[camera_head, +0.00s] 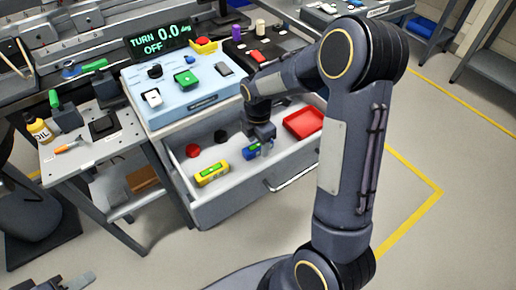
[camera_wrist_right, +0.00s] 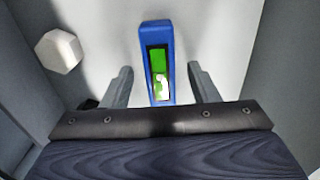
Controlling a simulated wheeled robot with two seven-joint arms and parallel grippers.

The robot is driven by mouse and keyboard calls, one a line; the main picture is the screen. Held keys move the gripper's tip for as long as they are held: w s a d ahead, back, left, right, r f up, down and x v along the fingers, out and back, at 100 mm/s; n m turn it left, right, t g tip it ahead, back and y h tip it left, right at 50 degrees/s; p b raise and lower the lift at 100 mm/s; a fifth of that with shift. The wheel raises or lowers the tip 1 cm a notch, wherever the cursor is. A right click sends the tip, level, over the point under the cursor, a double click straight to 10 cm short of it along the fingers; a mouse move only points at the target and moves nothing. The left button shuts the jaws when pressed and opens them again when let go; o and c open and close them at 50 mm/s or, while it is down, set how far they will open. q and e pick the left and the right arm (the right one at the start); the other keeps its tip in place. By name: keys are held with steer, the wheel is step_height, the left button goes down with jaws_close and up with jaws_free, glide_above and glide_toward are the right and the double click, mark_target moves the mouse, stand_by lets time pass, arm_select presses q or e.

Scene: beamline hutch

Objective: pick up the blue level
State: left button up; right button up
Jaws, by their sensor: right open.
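The blue level (camera_head: 249,152) lies in the open drawer, partly hidden by my right gripper (camera_head: 263,146). In the right wrist view, the blue level (camera_wrist_right: 157,32) has a green window and lies on the pale drawer floor. My right gripper (camera_wrist_right: 161,84) is open, with one finger on each side of the level's near end. Gaps show between both fingers and the level. What seems to be my left gripper (camera_head: 62,283) shows at the bottom left edge, partly cut off; its jaw state is unclear.
The drawer (camera_head: 229,208) also holds a yellow level (camera_head: 211,174), a red knob-like piece (camera_head: 192,150) and a red tray (camera_head: 304,122). A pale many-sided object (camera_wrist_right: 59,51) lies left of the level. A side table (camera_head: 95,150) carries a bottle (camera_head: 38,130).

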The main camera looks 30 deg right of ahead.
steer(key=shift+c, duration=0.2)
steer(key=shift+r, duration=0.1)
steer(key=c, duration=1.1)
